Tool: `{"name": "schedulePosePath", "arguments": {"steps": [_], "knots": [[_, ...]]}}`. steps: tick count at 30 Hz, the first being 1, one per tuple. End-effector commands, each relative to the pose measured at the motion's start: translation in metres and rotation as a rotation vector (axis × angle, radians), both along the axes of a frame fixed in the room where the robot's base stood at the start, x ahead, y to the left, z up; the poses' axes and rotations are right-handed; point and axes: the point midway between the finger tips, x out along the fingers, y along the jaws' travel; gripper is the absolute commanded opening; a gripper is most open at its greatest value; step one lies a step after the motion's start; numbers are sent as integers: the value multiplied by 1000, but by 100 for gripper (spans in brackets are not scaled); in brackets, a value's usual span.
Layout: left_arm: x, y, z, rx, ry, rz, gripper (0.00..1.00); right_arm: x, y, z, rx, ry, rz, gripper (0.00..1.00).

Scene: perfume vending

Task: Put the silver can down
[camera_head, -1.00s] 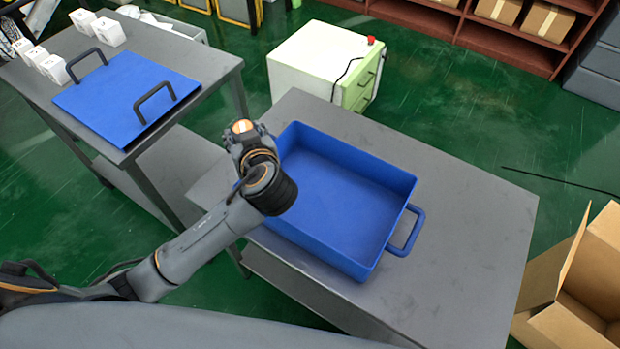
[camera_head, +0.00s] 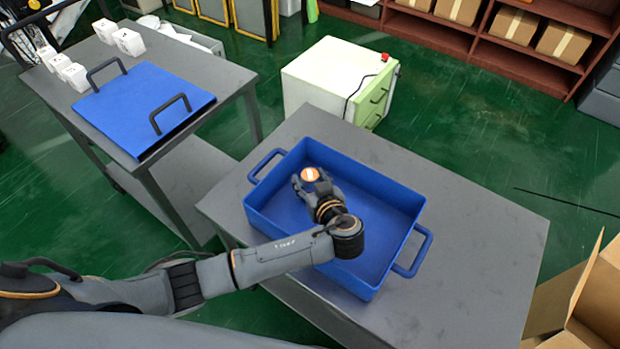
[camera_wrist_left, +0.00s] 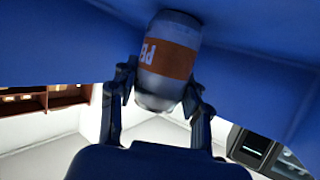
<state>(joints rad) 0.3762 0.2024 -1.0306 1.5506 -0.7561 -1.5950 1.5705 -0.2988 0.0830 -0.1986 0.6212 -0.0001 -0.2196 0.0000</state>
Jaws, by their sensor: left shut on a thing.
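The silver can (camera_wrist_left: 168,60) has an orange-brown label with white letters. In the left wrist view it sits between both fingers of my left gripper (camera_wrist_left: 155,92), which is shut on it. In the head view the left gripper (camera_head: 308,184) is over the inside of the blue bin (camera_head: 390,190), toward its far left part. The can's orange part (camera_head: 310,174) shows at the fingertips. Whether the can touches the bin floor cannot be told. My right gripper is not in view.
The bin stands on a grey table (camera_head: 480,240). A blue tray (camera_head: 150,100) with two black handles lies on another table at the left, beside several white boxes (camera_head: 128,42). A white-green cabinet (camera_head: 330,75) stands behind. An open cardboard box (camera_head: 600,290) is at the right.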

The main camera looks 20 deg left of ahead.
Motion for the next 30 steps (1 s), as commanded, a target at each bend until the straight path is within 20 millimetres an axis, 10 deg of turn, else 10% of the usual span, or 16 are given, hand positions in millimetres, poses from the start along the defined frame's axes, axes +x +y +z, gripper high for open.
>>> {"name": "schedulePosePath", "arguments": {"steps": [9, 10, 13, 30], "knots": [[0, 0, -4, -1, -1, -1, 11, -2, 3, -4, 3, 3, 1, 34], [0, 0, -3, -1, 1, -1, 52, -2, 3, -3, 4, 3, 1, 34], [0, 0, -2, -1, 1, -1, 70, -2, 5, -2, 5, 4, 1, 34], [-23, -17, 10, -6, 2, -2, 70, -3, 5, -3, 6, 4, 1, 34]]}}
